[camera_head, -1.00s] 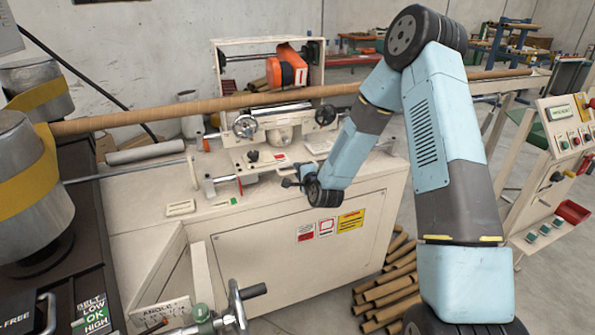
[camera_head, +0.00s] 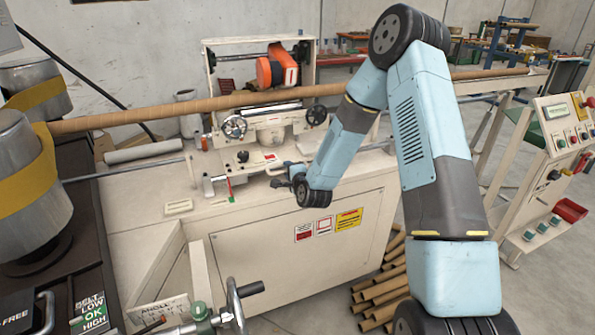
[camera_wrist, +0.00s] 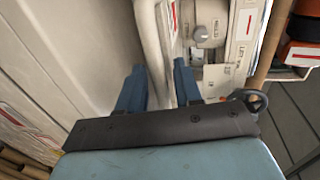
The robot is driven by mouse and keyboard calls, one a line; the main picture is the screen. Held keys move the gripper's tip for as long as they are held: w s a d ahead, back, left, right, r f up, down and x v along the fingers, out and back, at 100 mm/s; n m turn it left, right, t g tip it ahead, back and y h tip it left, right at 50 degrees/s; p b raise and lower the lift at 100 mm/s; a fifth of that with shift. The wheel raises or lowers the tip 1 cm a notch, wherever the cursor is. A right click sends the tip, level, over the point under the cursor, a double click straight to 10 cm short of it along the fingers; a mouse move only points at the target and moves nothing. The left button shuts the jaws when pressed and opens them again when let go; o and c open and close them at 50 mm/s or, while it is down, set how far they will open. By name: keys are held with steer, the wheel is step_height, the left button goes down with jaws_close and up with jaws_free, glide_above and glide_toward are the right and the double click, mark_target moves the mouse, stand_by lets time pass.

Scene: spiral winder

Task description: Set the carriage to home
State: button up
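The carriage (camera_head: 262,157) is a cream plate with a black knob, two handwheels and an orange-and-black cutting unit (camera_head: 275,69) in a frame behind. It sits on the cream machine bed, under the long brown tube. A red upright strip (camera_head: 229,186) at its front left stands close above a small green mark (camera_head: 231,199) on the bed. My gripper (camera_head: 283,177) is at the carriage's front right edge. The wrist view shows its two blue fingers (camera_wrist: 158,82) apart, close to a cream bar (camera_wrist: 153,35). I cannot tell whether they touch it.
Two metal drums with a yellow belt (camera_head: 30,180) stand at the left. A handwheel with a black crank (camera_head: 238,300) is in the foreground. A control panel (camera_head: 562,125) stands at the right, and brown tubes (camera_head: 382,290) are piled on the floor below the bed.

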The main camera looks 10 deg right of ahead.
steer(key=v, duration=1.3)
steer(key=shift+s, duration=0.4)
steer(key=shift+d, duration=0.15)
steer(key=s+d+r+n+g+h, duration=0.25)
steer(key=s+d+r+n, duration=0.2)
steer(key=r, duration=0.35)
steer(key=s+d+r+n+g+h, duration=0.1)
steer(key=s+d+r+n+g, duration=0.2)
steer(key=r+n, duration=0.45)
steer(key=s+d+r+n+g, duration=0.1)
steer(key=s+d+r+g, duration=0.1)
steer(key=s+r, duration=0.4)
steer(key=s+d+r+n+g, duration=0.1)
steer(key=s+r, duration=0.5)
steer(key=s, duration=1.1)
steer(key=d+g, duration=0.1)
steer(key=d, duration=0.1)
steer(key=shift+d+n+h, duration=0.35)
steer(key=shift+n, duration=0.05)
